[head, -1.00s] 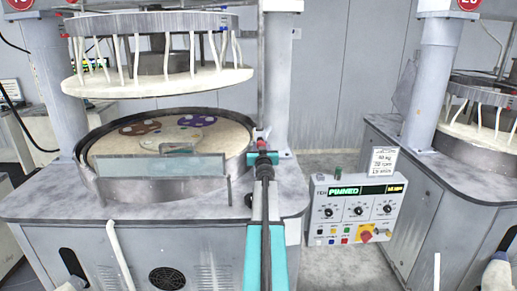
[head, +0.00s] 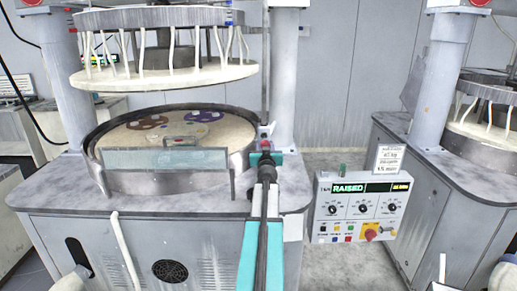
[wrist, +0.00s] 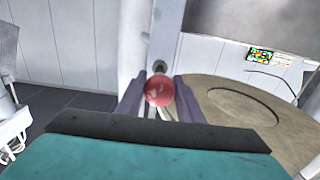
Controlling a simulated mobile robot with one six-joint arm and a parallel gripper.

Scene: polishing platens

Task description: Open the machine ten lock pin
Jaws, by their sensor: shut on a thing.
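The lock pin shows in the wrist view as a red ball knob (wrist: 159,91) in front of a grey post. My gripper (wrist: 159,98) has its two dark fingers on either side of the knob and is shut on it. In the head view my gripper (head: 265,156) is at the right rim of the machine's basin, beside the right column. There the pin is small and mostly hidden by the gripper. The control panel (head: 358,208) of this machine reads "RAISED" in green.
The upper platen (head: 165,76) hangs above the round basin (head: 168,185), with a clear gap between. A clear guard (head: 165,160) stands at the basin's front. A second machine (head: 440,190) stands on the right, with grey floor between.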

